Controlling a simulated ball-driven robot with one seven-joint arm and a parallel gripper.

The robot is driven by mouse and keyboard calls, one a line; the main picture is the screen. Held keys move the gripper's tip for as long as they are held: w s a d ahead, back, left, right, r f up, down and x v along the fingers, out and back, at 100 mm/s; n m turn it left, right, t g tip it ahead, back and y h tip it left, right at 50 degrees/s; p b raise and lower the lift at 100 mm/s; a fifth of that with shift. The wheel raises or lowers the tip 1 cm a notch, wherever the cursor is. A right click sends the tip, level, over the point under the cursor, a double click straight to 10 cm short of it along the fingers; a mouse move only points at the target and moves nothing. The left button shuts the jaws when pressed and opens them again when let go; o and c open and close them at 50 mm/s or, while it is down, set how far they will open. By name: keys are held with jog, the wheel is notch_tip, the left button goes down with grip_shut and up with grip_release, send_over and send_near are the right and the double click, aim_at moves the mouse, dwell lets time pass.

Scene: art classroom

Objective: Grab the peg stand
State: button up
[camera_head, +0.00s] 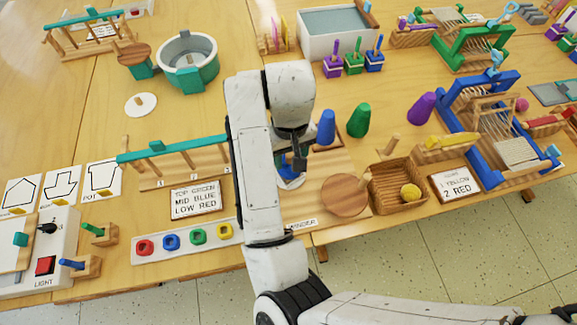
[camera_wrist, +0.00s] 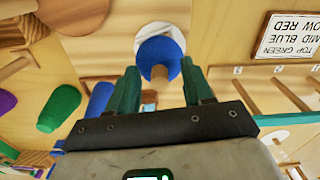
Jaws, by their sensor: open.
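No thing in view is labelled as the peg stand, and I cannot tell for certain which it is. A white disc with a short wooden peg (camera_head: 140,104) lies on the table at the upper left. A blue round piece on a white disc (camera_wrist: 160,55) is just beyond my gripper (camera_wrist: 157,84) in the wrist view, roughly between the fingertips. In the head view my gripper (camera_head: 293,168) hangs over the wooden winder board and hides most of that blue piece.
A blue cone (camera_head: 326,128), a green cone (camera_head: 358,120) and a wooden round (camera_head: 345,194) stand close to my gripper's right. A rack with a teal bar (camera_head: 170,150) is at its left. A basket (camera_head: 375,200) and a blue loom (camera_head: 468,90) are further right.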

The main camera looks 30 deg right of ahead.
aim_at(289, 166)
jog(key=shift+w+d+f, duration=0.1)
jog(key=shift+f, duration=1.3)
jog(key=shift+w+f, duration=0.1)
jog(key=shift+f, duration=1.3)
grip_shut()
